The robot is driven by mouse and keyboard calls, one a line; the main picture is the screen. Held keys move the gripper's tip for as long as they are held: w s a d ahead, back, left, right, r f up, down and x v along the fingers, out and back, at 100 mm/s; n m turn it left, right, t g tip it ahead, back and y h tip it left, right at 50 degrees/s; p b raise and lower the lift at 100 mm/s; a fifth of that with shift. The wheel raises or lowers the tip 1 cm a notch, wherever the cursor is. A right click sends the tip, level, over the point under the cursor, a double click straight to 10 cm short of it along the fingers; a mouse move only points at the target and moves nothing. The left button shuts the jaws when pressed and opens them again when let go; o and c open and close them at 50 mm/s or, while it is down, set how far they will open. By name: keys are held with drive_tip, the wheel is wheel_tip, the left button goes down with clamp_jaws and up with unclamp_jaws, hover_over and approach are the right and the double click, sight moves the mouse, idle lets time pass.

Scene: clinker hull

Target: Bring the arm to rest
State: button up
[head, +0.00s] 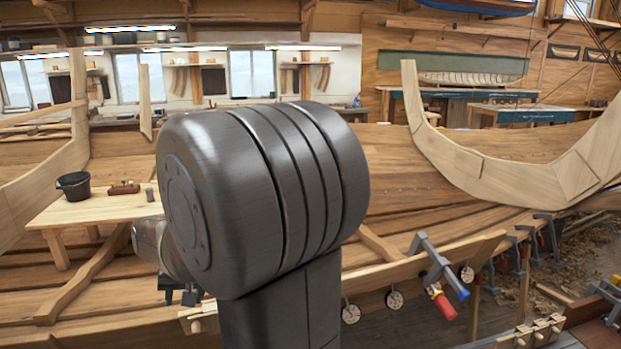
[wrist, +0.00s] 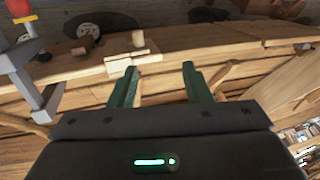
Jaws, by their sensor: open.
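My gripper (wrist: 158,72) shows in the wrist view with its two green fingers spread apart and nothing between them. The fingers point toward the hull's plank edge (wrist: 235,48), over the wooden hull (wrist: 70,100). In the head view my large dark arm joint fills the middle and hides much of the hull (head: 420,180) behind it. Part of my wrist shows at the joint's lower left, with small dark parts below it. The fingers are not clear there.
A grey clamp with a red handle (head: 436,285) hangs on the plank edge; a clamp (wrist: 35,75) stands left in the wrist view. Light wooden blocks (wrist: 130,55) sit near the fingertips. A bench (head: 95,208) holds a black bucket (head: 73,186). Several clamps line the right edge.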

drive_tip(key=shift+w+r+p, duration=0.1)
drive_tip(key=shift+r+p, duration=0.8)
drive_tip(key=shift+r, duration=0.75)
drive_tip(key=shift+d, duration=0.1)
